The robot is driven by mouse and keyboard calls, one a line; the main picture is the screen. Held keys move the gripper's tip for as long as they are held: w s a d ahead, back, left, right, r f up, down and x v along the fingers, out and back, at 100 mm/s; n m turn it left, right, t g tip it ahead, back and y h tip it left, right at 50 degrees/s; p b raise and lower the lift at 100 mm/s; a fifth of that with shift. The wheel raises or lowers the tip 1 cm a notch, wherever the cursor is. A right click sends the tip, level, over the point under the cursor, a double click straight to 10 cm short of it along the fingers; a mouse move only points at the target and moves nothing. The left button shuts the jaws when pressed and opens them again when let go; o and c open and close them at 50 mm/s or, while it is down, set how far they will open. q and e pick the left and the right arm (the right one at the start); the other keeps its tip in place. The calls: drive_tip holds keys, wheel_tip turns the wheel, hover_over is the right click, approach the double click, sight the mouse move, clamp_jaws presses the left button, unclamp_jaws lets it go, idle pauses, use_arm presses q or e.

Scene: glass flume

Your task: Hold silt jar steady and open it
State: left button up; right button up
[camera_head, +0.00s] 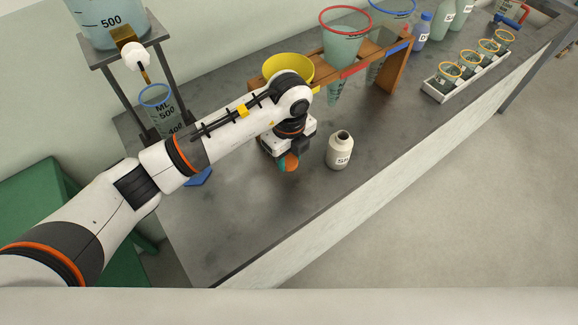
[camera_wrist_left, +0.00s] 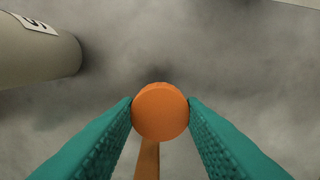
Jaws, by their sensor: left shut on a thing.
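The silt jar (camera_head: 339,151) is a small cream bottle with a dark open mouth and a label that starts with "SI". It stands upright on the grey bench, with no lid on it. My left gripper (camera_head: 289,163) is just left of the jar and apart from it. Its teal fingers are shut on a round orange lid (camera_wrist_left: 160,111), with an orange strip showing below it in the left wrist view. The jar's side also shows in that view (camera_wrist_left: 35,55), at the upper left. My right gripper is out of view.
A wooden rack (camera_head: 396,67) with funnels stands behind the jar, and a yellow funnel (camera_head: 288,68) is behind my left arm. A white tray of cups (camera_head: 437,91) is at the right. The bench (camera_head: 265,215) is bare in front of the gripper.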

sight(289, 176)
use_arm(q)
wheel_tip(289, 176, down, 5)
drive_tip(key=shift+r+p, duration=0.15)
drive_tip(key=shift+p, duration=0.25)
drive_tip(key=shift+f, duration=0.3)
drive_tip(key=shift+f, duration=0.1)
drive_tip(key=o, duration=1.1)
